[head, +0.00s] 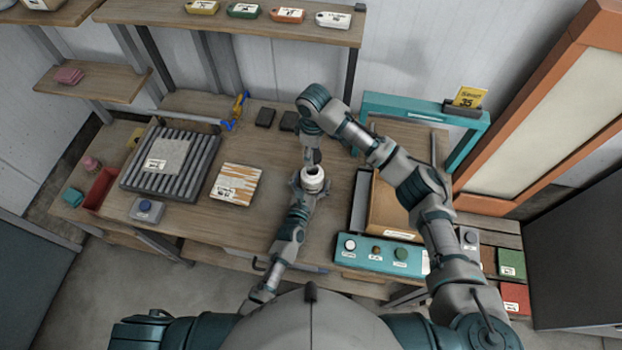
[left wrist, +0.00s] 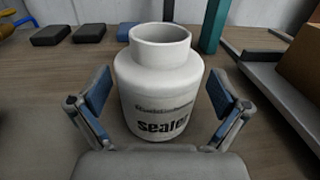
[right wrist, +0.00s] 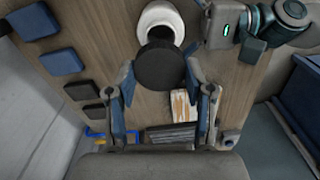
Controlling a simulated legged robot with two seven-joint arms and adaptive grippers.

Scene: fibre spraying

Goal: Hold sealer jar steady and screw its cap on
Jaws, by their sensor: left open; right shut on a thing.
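The white sealer jar (head: 313,182) stands upright on the wooden bench with its mouth open. In the left wrist view the jar (left wrist: 158,95) sits between the fingers of my left gripper (left wrist: 155,100), which is open with a gap on each side. My right gripper (right wrist: 160,76) is shut on a dark round cap (right wrist: 159,68). In the right wrist view the cap overlaps the near part of the jar's mouth (right wrist: 160,18). The cap is apart from the jar, with no cap on the rim in the left wrist view. In the head view the cap is hard to make out.
A teal button panel (head: 375,254) and an open cardboard box (head: 392,205) stand right of the jar. A patterned block (head: 235,184) and a ribbed tray (head: 170,162) lie to the left. Dark pads (head: 265,117) lie behind. Bench between block and jar is clear.

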